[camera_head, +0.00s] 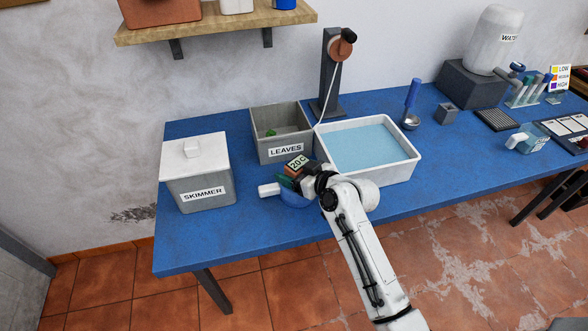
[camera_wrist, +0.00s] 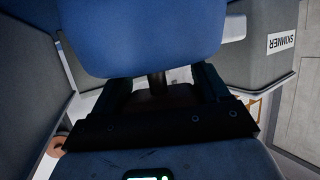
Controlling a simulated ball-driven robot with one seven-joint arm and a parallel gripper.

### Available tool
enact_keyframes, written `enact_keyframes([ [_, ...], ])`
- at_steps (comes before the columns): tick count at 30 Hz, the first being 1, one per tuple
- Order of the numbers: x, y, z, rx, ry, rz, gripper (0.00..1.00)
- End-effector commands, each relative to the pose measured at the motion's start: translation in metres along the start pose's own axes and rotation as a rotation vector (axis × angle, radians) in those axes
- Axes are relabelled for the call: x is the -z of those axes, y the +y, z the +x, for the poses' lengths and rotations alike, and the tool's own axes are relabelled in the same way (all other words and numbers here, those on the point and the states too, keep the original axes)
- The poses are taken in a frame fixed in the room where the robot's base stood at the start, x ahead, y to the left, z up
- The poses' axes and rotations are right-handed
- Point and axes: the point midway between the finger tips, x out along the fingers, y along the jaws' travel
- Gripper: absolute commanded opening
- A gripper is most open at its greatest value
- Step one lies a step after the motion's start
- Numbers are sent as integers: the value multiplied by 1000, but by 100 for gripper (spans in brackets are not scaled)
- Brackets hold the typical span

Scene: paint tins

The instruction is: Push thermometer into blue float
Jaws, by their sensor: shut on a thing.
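The blue float (camera_head: 297,199) sits on the blue table in front of the grey bin. It is round, with a white stub (camera_head: 268,190) on its left side. The float fills the top of the wrist view (camera_wrist: 150,35). The thermometer (camera_head: 297,163), a dark block with a "20 C" label, shows just above the float. My gripper (camera_head: 308,182) is beside and above the float. In the wrist view my dark jaws (camera_wrist: 160,88) are shut on the thermometer, with a narrow dark stem between them and the float. Where the stem meets the float is hidden.
A grey SKIMMER box (camera_head: 203,190) stands left, and a grey LEAVES bin (camera_head: 268,155) stands behind. A white basin of water (camera_head: 412,158) is right of my gripper. A dark stand (camera_head: 328,85) rises behind. The table's front left is clear.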

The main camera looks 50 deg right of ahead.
Motion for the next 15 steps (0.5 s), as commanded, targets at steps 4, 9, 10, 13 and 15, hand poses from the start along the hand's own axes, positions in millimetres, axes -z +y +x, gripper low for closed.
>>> enact_keyframes([
  [4,0,0,0,0,0,0,52],
  [9,-2,0,1,0,0,0,52],
  [10,-3,0,1,0,-1,0,52],
  [13,-4,0,1,0,-1,0,81],
  [15,-4,0,1,0,-2,1,88],
])
